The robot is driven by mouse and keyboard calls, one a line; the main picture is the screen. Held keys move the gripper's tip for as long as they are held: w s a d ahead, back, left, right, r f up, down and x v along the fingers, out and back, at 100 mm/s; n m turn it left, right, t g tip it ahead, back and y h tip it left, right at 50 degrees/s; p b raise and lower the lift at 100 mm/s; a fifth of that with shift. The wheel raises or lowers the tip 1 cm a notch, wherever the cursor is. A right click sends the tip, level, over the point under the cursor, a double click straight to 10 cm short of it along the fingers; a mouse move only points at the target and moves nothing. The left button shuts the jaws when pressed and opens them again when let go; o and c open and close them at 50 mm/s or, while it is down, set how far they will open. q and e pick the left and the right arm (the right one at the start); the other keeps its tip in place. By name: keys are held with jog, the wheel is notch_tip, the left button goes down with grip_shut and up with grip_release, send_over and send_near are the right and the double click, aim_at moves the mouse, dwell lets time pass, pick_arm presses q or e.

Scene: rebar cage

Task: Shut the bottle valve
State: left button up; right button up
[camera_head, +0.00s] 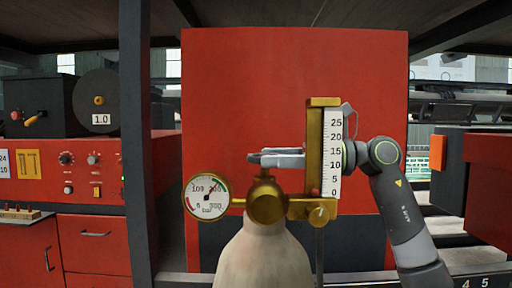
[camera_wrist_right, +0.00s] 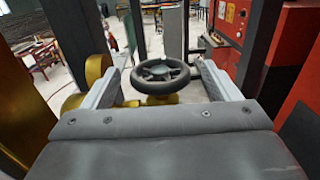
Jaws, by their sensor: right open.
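The gas bottle (camera_head: 262,262) stands upright in the lower middle of the head view, with a brass valve body (camera_head: 267,203) on top. The dark valve handwheel (camera_wrist_right: 161,86) shows clearly in the right wrist view. My right gripper (camera_head: 262,157) comes in from the right behind the flow meter, at the top of the valve. In the right wrist view its two grey fingers are open, one on each side of the handwheel, with gaps visible between them and the rim. In the head view the fingers largely hide the wheel. My left gripper is not in view.
A round pressure gauge (camera_head: 207,197) sits left of the valve. A brass flow meter with a white scale (camera_head: 333,150) stands to its right, close to my right arm. A red panel (camera_head: 240,95) is behind. A dark post (camera_head: 135,130) and red control cabinet (camera_head: 95,235) are left.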

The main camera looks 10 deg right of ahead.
aim_at(256, 155)
jog(key=shift+p+x, duration=0.45)
jog(key=shift+x, duration=1.55)
jog(key=c, duration=1)
jog(key=shift+o, duration=0.2)
jog(key=shift+f+m+t+h+b, duration=0.3)
jog(key=shift+m+t+b, duration=0.4)
jog(key=shift+t+b, duration=0.3)
jog(key=shift+w+d+r+m+t+h+b, duration=0.1)
jog(key=shift+m+t+h+b, duration=0.3)
jog(key=shift+t, duration=0.3)
jog(key=shift+w+r+m+t+h+b, duration=0.1)
jog(key=shift+r+m+t+h, duration=0.1)
jog(key=shift+m+t, duration=0.4)
